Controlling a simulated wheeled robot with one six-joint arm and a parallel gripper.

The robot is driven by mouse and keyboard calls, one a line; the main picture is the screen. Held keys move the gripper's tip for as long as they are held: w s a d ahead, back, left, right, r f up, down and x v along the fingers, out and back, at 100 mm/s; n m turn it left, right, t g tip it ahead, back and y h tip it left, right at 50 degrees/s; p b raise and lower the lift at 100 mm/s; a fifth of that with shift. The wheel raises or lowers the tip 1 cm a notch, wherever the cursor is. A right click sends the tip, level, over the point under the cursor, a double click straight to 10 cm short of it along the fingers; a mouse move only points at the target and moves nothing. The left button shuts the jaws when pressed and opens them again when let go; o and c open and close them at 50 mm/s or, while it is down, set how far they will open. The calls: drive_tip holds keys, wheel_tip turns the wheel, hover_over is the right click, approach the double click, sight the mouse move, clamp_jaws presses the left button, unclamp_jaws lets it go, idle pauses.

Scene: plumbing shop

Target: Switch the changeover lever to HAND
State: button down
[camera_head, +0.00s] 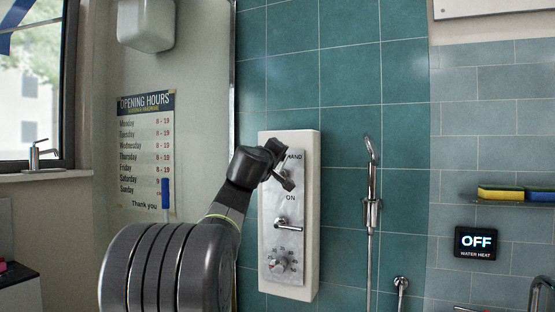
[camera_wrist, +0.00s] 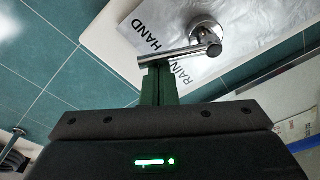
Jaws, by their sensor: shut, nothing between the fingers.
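The changeover lever (camera_wrist: 182,54) is a chrome bar on a round pivot on a grey plate (camera_wrist: 236,57). In the wrist view, its free end points left, between the words HAND and RAIN. My gripper (camera_wrist: 158,78) is shut and empty, its fingertips right at the lever's free end; whether they touch it I cannot tell. In the head view, my gripper (camera_head: 282,165) is at the top of the white wall panel (camera_head: 309,225), beside the word HAND. It and my wrist hide part of the lever and any RAIN label there.
Lower on the panel are a second chrome lever (camera_head: 289,224) below ON and a round knob (camera_head: 280,264). A hand shower (camera_head: 372,185) hangs to the right. An OFF water-heat display (camera_head: 478,242) is farther right. Teal tiled wall surrounds the panel.

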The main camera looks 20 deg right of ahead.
drive_tip(key=r+b+v, duration=0.1)
drive_tip(key=b+v, duration=0.2)
drive_tip(key=v, duration=1)
drive_tip(key=shift+s+a+f+b, duration=0.3)
drive_tip(key=shift+f+b, duration=0.1)
drive_tip(key=shift+f, duration=0.1)
